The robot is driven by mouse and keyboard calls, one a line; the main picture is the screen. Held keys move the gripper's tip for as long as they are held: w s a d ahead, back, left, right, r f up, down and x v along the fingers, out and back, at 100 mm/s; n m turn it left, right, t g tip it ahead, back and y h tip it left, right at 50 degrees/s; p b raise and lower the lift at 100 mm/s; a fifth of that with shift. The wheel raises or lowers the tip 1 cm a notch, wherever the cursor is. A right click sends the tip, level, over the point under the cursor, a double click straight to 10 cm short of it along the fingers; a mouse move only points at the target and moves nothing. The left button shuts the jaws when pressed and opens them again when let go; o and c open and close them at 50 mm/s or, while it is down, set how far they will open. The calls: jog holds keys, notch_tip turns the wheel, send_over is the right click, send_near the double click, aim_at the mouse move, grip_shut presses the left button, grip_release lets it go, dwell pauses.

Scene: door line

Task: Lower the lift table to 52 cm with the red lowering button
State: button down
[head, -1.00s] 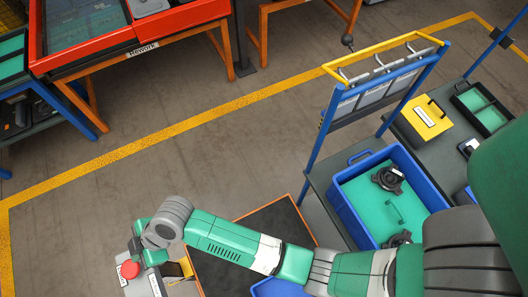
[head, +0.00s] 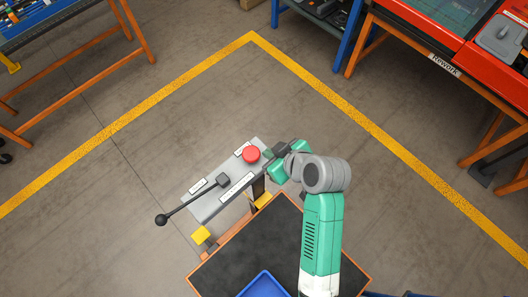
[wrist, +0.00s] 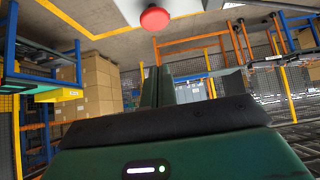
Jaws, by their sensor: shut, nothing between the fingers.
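The red lowering button (head: 251,154) is a round cap at the upper right end of a grey control panel (head: 208,195), which also carries a lever with a black knob (head: 161,219). The lift table (head: 217,272) has a dark top with an orange edge, just below the panel in the picture. My gripper (head: 270,154) is shut and empty, just right of the button in the head view. In the wrist view the button (wrist: 155,18) shows at the top, beyond and above my shut fingertips (wrist: 158,72). I see no contact. The table's height cannot be read.
A blue bin (head: 263,284) sits on the lift table. A red rework bench (head: 440,50) stands at the upper right and an orange-legged bench (head: 75,55) at the upper left. Open floor inside the yellow line (head: 110,132) surrounds the panel.

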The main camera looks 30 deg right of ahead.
send_over(248, 151)
jog(key=s, duration=0.3)
jog(key=f, duration=0.7)
jog(key=shift+d, duration=0.35)
notch_tip(248, 151, down, 3)
jog(key=shift+s+f, duration=0.1)
jog(key=shift+f, duration=0.35)
